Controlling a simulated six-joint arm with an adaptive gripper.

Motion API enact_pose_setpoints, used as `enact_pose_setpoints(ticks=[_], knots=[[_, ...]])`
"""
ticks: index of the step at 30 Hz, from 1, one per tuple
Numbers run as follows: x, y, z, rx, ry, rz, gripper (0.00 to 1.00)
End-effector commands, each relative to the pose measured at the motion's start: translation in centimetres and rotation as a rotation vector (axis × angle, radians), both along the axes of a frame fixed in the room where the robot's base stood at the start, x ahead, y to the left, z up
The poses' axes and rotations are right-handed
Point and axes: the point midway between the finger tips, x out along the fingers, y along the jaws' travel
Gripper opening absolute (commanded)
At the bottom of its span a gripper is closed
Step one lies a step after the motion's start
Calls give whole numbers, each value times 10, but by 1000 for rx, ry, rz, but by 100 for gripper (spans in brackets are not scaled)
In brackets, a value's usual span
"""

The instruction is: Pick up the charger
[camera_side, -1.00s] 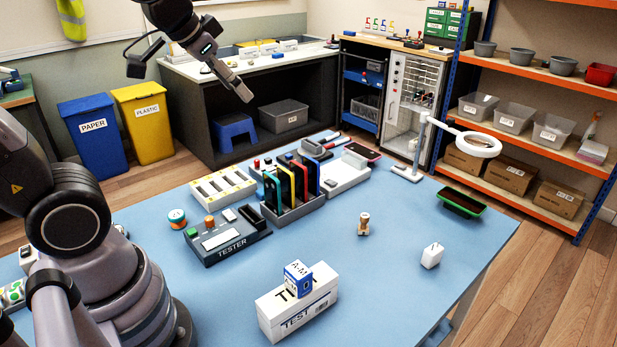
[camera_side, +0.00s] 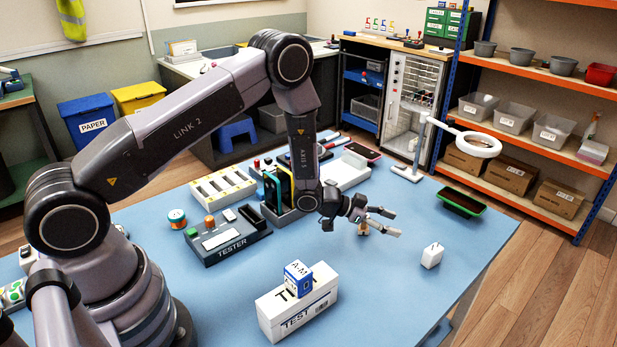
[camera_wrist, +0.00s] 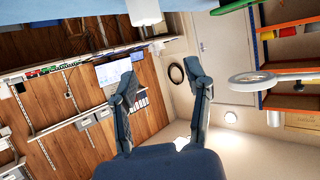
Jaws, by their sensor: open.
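The charger (camera_side: 432,255) is a small white block with prongs on top, standing on the blue table at the right in the side view. My gripper (camera_side: 394,222) is open and empty, above the table to the upper left of the charger and apart from it. Its fingers point right, roughly level. In the wrist view my open gripper (camera_wrist: 160,72) has nothing between its fingers. A white block at the top edge there looks like the charger (camera_wrist: 145,12), partly cut off.
A small brown figure (camera_side: 363,229) stands partly hidden behind my gripper. A white TEST box (camera_side: 297,312) with a blue-and-white A-M box (camera_side: 298,278) on it stands at the front. A green-rimmed tray (camera_side: 461,203) and a magnifier lamp (camera_side: 478,145) are behind the charger. The table around the charger is clear.

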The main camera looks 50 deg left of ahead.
Motion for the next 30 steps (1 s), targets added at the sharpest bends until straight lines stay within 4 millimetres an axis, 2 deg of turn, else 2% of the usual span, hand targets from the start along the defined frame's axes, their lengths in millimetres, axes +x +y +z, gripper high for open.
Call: enact_pose_setpoints(ticks=[5, 12, 20, 30], knots=[[10, -15, -13, -16, -5, -13, 50], [44, -45, -31, -14, -5, -11, 50], [59, -59, -40, -14, -3, -10, 50], [86, -88, -59, -13, -2, -8, 50]])
